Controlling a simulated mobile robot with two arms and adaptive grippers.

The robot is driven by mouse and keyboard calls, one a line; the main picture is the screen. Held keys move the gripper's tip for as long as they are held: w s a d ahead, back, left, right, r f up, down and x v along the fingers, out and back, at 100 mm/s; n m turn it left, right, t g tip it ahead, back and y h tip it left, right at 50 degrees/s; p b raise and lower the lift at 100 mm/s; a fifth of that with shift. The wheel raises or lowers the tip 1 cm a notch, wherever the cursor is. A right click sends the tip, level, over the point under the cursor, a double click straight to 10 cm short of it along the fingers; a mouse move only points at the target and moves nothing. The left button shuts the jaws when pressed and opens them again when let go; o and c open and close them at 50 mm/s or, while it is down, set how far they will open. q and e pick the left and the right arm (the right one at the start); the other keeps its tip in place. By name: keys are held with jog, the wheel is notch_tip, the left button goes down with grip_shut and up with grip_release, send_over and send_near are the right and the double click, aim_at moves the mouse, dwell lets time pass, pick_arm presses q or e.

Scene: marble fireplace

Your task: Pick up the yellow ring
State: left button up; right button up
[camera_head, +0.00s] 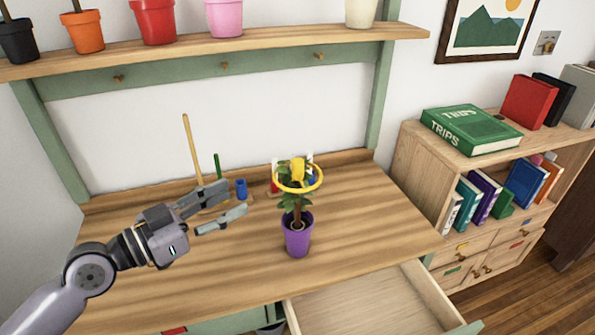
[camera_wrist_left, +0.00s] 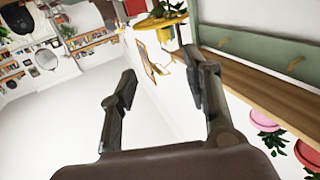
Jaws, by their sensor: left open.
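The yellow ring (camera_head: 319,181) sits around the top of a leafy plant in a purple pot (camera_head: 297,238) on the wooden desk. A yellow figure shows inside the ring, and leaves hide part of it. My left gripper (camera_head: 236,198) is open and empty, left of the plant and apart from it, its fingers pointing right. In the left wrist view, the open fingers (camera_wrist_left: 165,80) have nothing between them. My right gripper is not in view.
Behind my left gripper stand a blue cup (camera_head: 241,189) and upright sticks (camera_head: 192,150). Small red and white items stand behind the plant. An open drawer (camera_head: 365,300) juts out in front. A shelf (camera_head: 220,52) with flowerpots runs above. The desk right of the plant is clear.

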pick_arm(q)
jog(key=r, duration=0.1)
jog(key=p, duration=0.8)
send_near(297, 161)
jog(key=x, duration=0.4)
jog(key=shift+w+d+f, duration=0.1)
jog(key=shift+d+f, duration=0.05)
jog(key=shift+d, duration=0.15)
jog(key=shift+w+d+f, duration=0.1)
jog(key=shift+w+d, duration=0.05)
jog(key=shift+d, duration=0.05)
jog(key=p+x, duration=0.1)
jog(key=x, duration=0.3)
jog(key=shift+w+d+r, duration=0.2)
jog(key=shift+w+r, duration=0.05)
jog(key=shift+w, duration=0.15)
jog(key=shift+w+d+f, duration=0.1)
jog(key=shift+w+d, duration=0.05)
jog(key=shift+c, duration=0.3)
